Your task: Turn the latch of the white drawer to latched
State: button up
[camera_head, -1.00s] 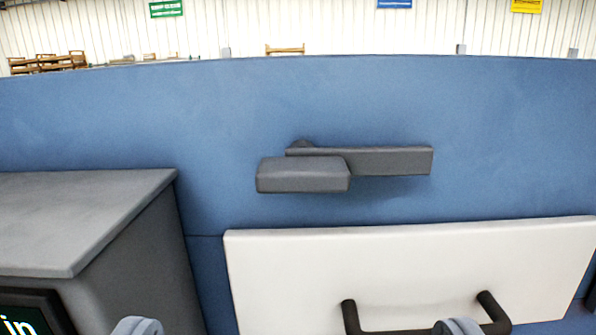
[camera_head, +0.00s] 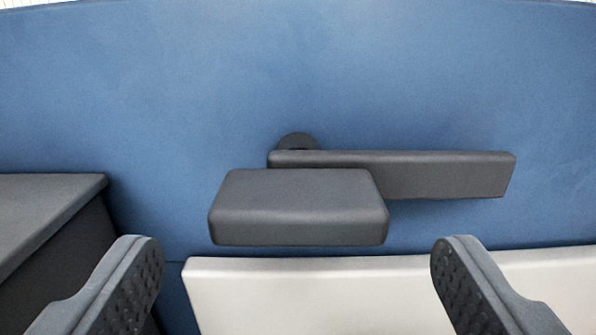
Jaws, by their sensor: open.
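The latch (camera_head: 440,176) is a dark grey bar lying level on the blue panel above the white drawer, with a round pivot at its left end. A dark grey block-shaped grip (camera_head: 298,208) stands out toward me in front of the bar's left part and hides some of it. The white drawer (camera_head: 300,290) shows only its upper front; its handle is out of view now. My gripper (camera_head: 298,270) is open and empty. Its two fingertips are spread left and right, lower in the picture than the grip, and do not appear to touch it.
A blue panel (camera_head: 170,90) fills the background behind the latch. A grey box-shaped housing (camera_head: 45,215) juts out at the left, near my left finger in the picture. The space above the latch is clear.

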aim_at(298, 240)
jog(key=shift+w+p, duration=0.4)
jog(key=shift+w, duration=1.4)
